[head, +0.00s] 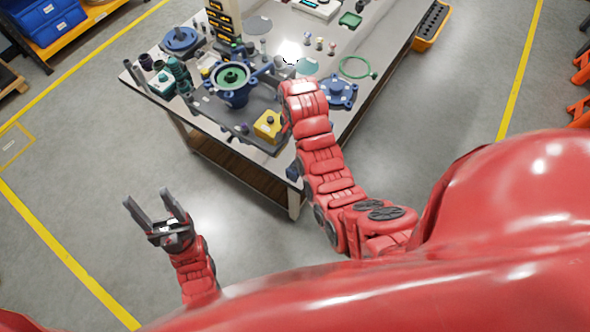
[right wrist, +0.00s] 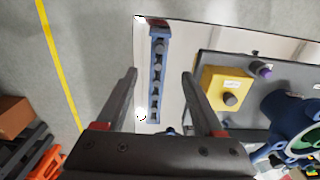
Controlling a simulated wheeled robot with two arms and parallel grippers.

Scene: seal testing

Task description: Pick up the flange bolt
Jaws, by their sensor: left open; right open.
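A narrow blue rack (right wrist: 152,107) with several dark bolt-like pieces (right wrist: 159,62) in a row lies on the table in the right wrist view. I cannot tell which of them is the flange bolt. My right gripper (right wrist: 160,75) is open and empty, its fingers on either side of the rack in the picture and apart from it. In the head view the right arm hides that gripper and most of the rack; a small blue end (head: 292,173) shows at the table's near corner. My left gripper (head: 157,207) is open and empty above the floor, away from the table.
A yellow block (head: 268,125) with a dark knob sits on a grey tray beside the rack. A blue pump-like housing (head: 232,92) stands behind it, and a blue flange (head: 340,91) lies right of my arm. The table's near edge is close to the rack.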

